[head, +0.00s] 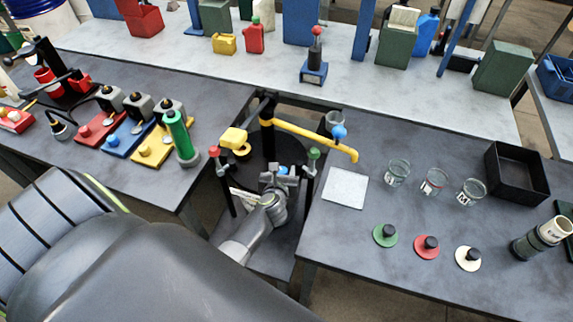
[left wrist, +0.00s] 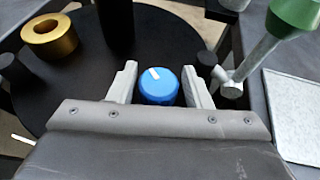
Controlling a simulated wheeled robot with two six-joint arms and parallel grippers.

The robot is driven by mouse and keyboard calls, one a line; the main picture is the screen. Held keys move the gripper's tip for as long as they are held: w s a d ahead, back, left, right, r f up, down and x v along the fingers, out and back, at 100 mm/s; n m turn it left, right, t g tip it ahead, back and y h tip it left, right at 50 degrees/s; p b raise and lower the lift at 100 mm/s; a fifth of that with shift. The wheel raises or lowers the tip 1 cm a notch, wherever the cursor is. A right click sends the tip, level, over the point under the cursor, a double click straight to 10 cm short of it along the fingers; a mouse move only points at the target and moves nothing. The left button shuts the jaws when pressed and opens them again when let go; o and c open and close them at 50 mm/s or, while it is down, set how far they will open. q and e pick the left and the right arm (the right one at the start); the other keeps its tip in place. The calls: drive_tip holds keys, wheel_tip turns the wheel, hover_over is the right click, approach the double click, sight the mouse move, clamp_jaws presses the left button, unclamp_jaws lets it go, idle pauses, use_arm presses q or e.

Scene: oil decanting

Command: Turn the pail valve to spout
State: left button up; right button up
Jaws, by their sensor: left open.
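The pail valve is a round blue knob (left wrist: 158,86) with a white mark on top, seen in the left wrist view. The mark slants toward the upper left. My left gripper (left wrist: 159,75) is open, with one finger on each side of the knob and small gaps visible. The yellow spout pipe (head: 310,139) runs from the black post to the right, above the grey table. My right gripper is not in view.
A green-topped clamp with a metal bar (left wrist: 240,76) stands close to the right finger. A gold ring (left wrist: 55,36) lies on the black lid (left wrist: 185,35). Several glass jars (head: 434,181) and a white pad (head: 345,187) are on the right table.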

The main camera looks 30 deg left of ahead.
use_arm(q)
drive_tip(key=shift+s+r, duration=0.1)
drive_tip(key=shift+s, duration=0.05)
drive_tip(key=c, duration=0.7)
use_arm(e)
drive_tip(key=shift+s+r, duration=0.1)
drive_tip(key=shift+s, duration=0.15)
